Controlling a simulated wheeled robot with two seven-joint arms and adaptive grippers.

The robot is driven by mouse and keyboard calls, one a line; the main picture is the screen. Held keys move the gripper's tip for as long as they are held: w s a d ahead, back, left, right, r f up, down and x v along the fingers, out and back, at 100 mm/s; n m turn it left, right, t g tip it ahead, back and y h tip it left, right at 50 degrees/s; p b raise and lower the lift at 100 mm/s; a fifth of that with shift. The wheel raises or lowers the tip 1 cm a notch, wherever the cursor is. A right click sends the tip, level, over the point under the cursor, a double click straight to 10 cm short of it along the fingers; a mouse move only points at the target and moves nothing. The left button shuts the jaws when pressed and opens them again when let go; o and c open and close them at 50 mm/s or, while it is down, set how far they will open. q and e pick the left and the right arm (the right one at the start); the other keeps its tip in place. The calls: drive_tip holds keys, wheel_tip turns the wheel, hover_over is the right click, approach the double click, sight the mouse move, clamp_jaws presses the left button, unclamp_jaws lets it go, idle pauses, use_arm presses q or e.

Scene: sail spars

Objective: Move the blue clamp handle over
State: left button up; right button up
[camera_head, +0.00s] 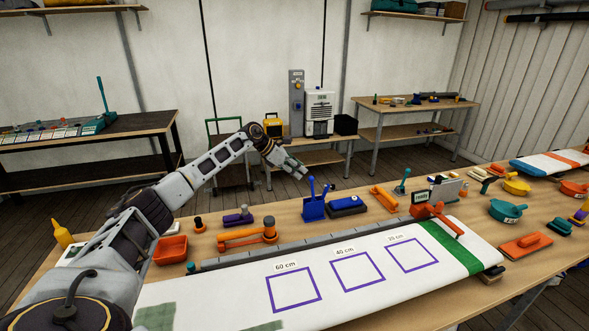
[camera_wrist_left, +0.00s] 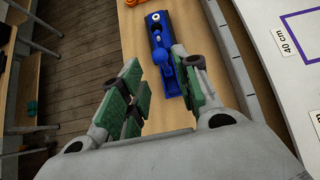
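A bright blue clamp (camera_head: 313,208) with two upright handles stands on the workbench behind the long white panel. In the left wrist view, blue parts (camera_wrist_left: 171,84) with a round knob show beyond and between my fingers. I cannot tell there where the clamp ends and the darker blue piece beside it begins. My left gripper (camera_head: 298,170) is in the air above and left of the clamp. In the wrist view its green-padded fingers (camera_wrist_left: 165,92) are apart, with nothing visibly held. My right gripper is in neither view.
A dark blue block (camera_head: 346,206) stands right beside the clamp. An orange piece (camera_head: 383,198) lies further right, an orange clamp (camera_head: 247,236) to the left. The white panel (camera_head: 330,310) with purple squares fills the front of the bench. Bare wood surrounds the small tools.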

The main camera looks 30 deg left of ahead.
sight(312, 190)
use_arm(q)
drive_tip(key=shift+b+x, duration=1.1)
drive_tip(key=shift+x, duration=2.3)
drive_tip(key=shift+a+r, duration=0.1)
drive_tip(key=shift+r, duration=0.05)
drive_tip(key=c, duration=0.5)
